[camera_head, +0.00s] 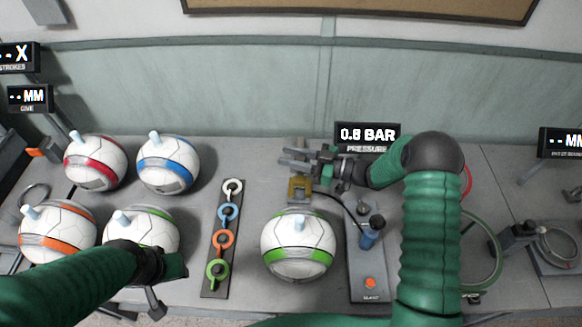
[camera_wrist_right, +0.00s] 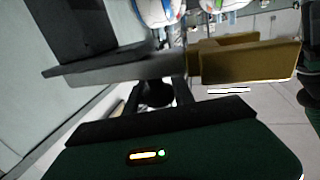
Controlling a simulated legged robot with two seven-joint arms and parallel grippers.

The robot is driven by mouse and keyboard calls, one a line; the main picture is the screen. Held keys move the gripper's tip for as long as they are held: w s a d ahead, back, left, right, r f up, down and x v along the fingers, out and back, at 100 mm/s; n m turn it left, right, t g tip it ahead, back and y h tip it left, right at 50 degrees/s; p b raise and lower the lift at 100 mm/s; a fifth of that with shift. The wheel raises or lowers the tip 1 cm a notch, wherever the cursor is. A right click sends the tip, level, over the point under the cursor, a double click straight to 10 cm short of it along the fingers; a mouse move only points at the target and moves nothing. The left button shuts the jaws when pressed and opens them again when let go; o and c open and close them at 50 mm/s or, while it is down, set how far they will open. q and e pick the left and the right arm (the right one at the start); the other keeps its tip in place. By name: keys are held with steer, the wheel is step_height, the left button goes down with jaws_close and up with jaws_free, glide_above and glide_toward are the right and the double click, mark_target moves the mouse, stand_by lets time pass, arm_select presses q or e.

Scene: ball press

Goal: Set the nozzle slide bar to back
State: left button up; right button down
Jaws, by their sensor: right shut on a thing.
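The brass nozzle block (camera_head: 299,188) stands on the bench just behind the green-striped ball (camera_head: 297,245). My right gripper (camera_head: 296,160) reaches in from the right, just behind and above this block. It is shut on what appears to be the nozzle slide bar, which the fingers mostly hide. In the right wrist view the brass block (camera_wrist_right: 248,60) shows large beside the fingers. My left gripper (camera_head: 165,280) is at the lower left, in front of another green-striped ball (camera_head: 142,232); its jaws are not clear. A pressure display (camera_head: 367,135) reads 0.8 BAR.
Red (camera_head: 95,162), blue (camera_head: 167,162) and orange (camera_head: 58,232) striped balls stand at the left. A rack of coloured rings (camera_head: 222,240) lies left of the middle ball. A panel with a blue pump (camera_head: 371,233) and a hose stand at its right.

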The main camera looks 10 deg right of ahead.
steer(key=shift+w+r, duration=0.2)
steer(key=shift+r, duration=0.05)
steer(key=c, duration=1.5)
jaws_free()
steer(key=shift+o, duration=1.3)
steer(key=shift+d, duration=0.15)
steer(key=shift+o, duration=0.9)
steer(key=shift+w+d+f, duration=0.15)
steer(key=shift+w+f, duration=0.05)
steer(key=shift+f, duration=0.05)
steer(key=shift+s, duration=0.25)
arm_select(q)
steer(key=b+x, duration=0.2)
steer(key=shift+f, duration=0.45)
arm_select(e)
steer(key=v, duration=1.6)
steer(key=shift+d, duration=0.35)
